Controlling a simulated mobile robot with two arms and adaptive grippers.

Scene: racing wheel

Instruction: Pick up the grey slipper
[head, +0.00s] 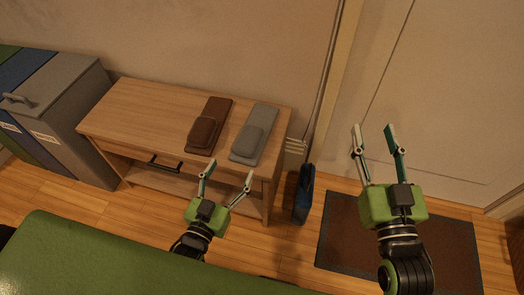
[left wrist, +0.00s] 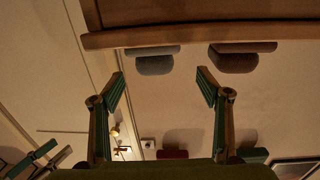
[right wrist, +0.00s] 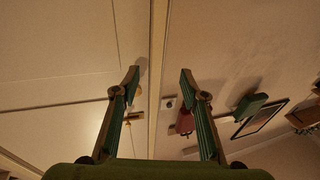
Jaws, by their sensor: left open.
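The grey slipper (head: 254,135) lies on the right end of a wooden bench (head: 140,108), beside a brown slipper (head: 209,126). My left gripper (head: 230,168) is open and empty in front of the bench, on the near side of the slippers. In the left wrist view the grey slipper (left wrist: 155,62) shows beyond the open fingers, close to the bench edge, with the brown slipper (left wrist: 238,58) to its right. My right gripper (head: 374,127) is open and empty, to the right of the bench in front of the door. No slipper shows in the right wrist view.
Several lidded bins (head: 70,95) stand left of the bench. A dark blue object (head: 303,195) stands on the floor at the bench's right end. A brown mat (head: 345,235) lies before the door (head: 440,90). A green surface (head: 80,255) fills the lower left. The bench's left half is clear.

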